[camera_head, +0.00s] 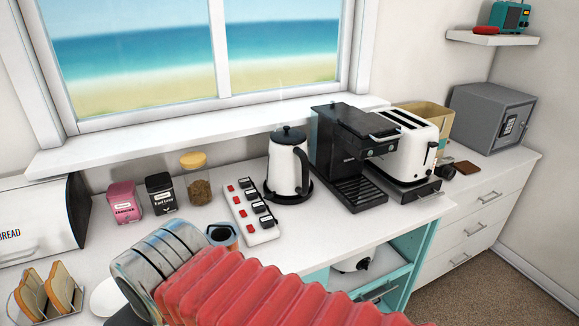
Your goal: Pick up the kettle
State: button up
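The kettle (285,168) is white with a black lid, black handle and black base. It stands upright on the counter below the window, between a white power strip and a black coffee machine. Its handle is on the right side. My red ribbed arm, with a metal ringed section at its end, reaches in from the bottom right toward the lower left. It is in front of the kettle and apart from it in the picture. The fingers of my gripper do not show. Nothing is seen touching the kettle.
The power strip (250,212) with red switches lies left of the kettle, the coffee machine (350,155) close on its right. A toaster (408,145), a blue cup (222,236), canisters (160,193), a yellow-lidded jar (197,182), bread rack (48,293) and bread box (40,220) stand around.

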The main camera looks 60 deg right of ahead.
aim_at(288, 175)
jog(key=z, duration=1.8)
